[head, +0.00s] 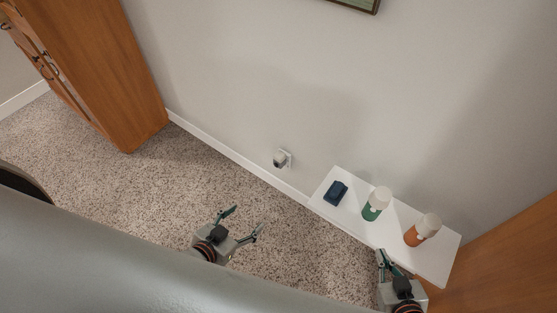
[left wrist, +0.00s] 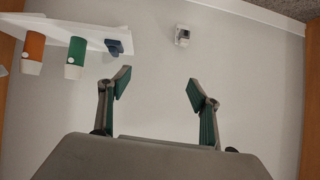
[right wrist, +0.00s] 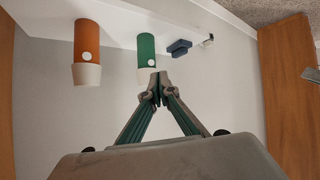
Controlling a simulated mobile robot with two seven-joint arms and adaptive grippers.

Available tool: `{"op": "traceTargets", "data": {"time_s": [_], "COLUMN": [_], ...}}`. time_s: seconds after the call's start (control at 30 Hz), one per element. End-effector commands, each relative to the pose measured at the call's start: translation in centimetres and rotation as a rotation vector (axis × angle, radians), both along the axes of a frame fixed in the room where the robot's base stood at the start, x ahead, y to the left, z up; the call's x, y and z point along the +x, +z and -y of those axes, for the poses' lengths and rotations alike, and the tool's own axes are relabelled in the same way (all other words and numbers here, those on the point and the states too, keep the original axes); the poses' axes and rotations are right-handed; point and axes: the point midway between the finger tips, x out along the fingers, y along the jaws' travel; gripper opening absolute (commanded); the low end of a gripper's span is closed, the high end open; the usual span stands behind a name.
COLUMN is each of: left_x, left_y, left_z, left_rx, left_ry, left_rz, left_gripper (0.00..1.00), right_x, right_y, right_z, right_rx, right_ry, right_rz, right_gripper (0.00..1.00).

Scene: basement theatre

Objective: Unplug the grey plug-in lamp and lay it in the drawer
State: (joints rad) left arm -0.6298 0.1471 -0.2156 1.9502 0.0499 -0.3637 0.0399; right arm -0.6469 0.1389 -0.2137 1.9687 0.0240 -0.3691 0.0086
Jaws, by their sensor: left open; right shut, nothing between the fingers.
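The grey plug-in lamp (head: 281,159) sits at a white outlet plate low on the wall, left of the white shelf. It also shows at the top of the left wrist view (left wrist: 182,38), ahead of the open fingers, and small in the right wrist view (right wrist: 207,40). My left gripper (head: 246,221) is open and empty, apart from the lamp, in front of the wall. Its spread fingers show in the left wrist view (left wrist: 158,86). My right gripper (head: 384,262) is shut and empty by the shelf's front edge; its tips meet in the right wrist view (right wrist: 155,88). I cannot make out an open drawer.
The white shelf (head: 336,214) holds a dark blue block (head: 336,193), a green-and-white bottle (head: 376,203) and an orange-and-white bottle (head: 422,230). A wooden cabinet (head: 105,70) stands at the left; wooden furniture (head: 510,255) is at the right. Speckled carpet (head: 160,180) is clear between.

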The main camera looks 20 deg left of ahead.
Motion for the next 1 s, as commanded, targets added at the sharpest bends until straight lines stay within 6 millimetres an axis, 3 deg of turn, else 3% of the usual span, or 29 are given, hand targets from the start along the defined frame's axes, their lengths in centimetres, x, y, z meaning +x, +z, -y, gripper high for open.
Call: {"op": "traceTargets", "data": {"time_s": [0.17,0.3,0.47,0.7,0.9,1.0], "left_x": [5.8,11.9,18.3,26.5,31.7,33.6], "left_y": [-2.8,-5.9,-9.9,-18.0,-25.0,-27.0], "left_z": [1.8,3.3,3.8,1.8,-1.7,-3.3], "left_rx": [-0.318,-0.731,-1.193,-1.836,-2.282,-2.445], "left_ry": [0.110,0.257,0.455,0.855,1.231,1.368], "left_rz": [-0.014,-0.101,-0.269,-0.581,-0.788,-0.843], "left_gripper": [0.72,0.72,0.72,0.72,0.72,0.72], "right_x": [1.8,3.1,3.6,2.9,2.0,1.9], "right_y": [-0.7,-1.4,-2.7,-6.3,-9.1,-9.8], "right_z": [-0.9,-2.1,-3.2,-4.6,-5.3,-5.4], "right_rx": [0.018,0.042,0.071,0.118,0.152,0.165], "right_ry": [0.009,0.021,0.030,0.035,0.030,0.027], "right_rz": [0.060,0.108,0.135,0.113,0.072,0.061], "right_gripper": [0.00,0.00,0.00,0.00,0.00,0.00]}}
